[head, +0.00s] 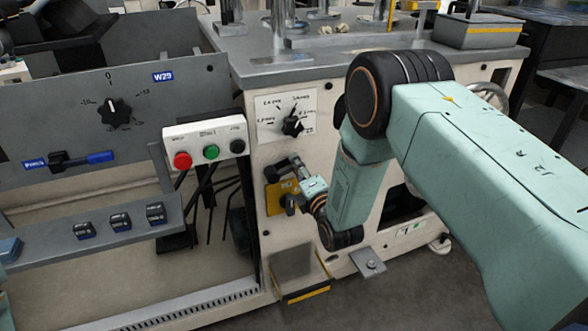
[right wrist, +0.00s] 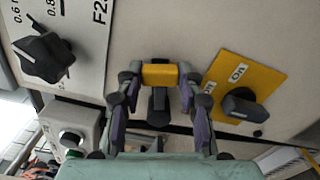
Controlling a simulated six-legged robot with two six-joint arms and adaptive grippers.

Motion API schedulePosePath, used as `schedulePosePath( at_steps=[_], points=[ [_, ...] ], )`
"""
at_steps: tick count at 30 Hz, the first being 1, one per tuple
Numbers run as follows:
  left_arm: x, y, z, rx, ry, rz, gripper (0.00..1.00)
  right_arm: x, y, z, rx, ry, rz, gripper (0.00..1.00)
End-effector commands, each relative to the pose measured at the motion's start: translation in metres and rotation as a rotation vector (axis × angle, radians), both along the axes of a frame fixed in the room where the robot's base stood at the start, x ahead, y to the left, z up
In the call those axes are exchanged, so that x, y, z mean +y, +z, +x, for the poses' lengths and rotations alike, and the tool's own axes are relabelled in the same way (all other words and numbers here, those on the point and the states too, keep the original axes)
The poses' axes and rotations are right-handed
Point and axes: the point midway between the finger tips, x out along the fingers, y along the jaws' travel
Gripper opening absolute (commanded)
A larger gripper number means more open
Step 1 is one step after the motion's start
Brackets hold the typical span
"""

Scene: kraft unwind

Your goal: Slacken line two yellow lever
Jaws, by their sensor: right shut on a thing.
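The yellow lever (right wrist: 160,75) shows in the right wrist view as a yellow block between my fingertips, with a dark stem below it. My right gripper (right wrist: 159,82) is shut on this yellow block, one finger on each side. In the head view my right gripper (head: 286,170) is at the front panel of the cream machine, just above a yellow plate. The lever itself cannot be made out there. My left gripper is not in view.
The yellow plate with a dark rotary switch (right wrist: 242,104) is close to the right of my fingers. A black dial (head: 292,126) sits above my gripper. A button box (head: 205,143) with red, green and black buttons stands to the left. A small pedal-like plate (head: 368,262) is below.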

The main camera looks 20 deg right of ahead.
Motion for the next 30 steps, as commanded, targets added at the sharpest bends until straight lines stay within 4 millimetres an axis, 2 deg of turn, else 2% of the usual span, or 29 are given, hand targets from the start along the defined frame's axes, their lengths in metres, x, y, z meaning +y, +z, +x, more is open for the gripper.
schedulePosePath(
  at_steps=[6, 15, 30],
  points=[
    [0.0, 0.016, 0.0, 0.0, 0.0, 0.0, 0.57, -0.002, 0.012, -0.001, -0.005, 0.007, -0.133, 0.0],
    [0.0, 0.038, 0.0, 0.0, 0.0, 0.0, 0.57, 0.007, 0.028, -0.001, -0.015, 0.009, -0.419, 0.0],
    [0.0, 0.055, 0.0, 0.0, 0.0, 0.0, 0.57, 0.028, 0.041, -0.001, -0.028, 0.005, -0.803, 0.0]
  ],
)
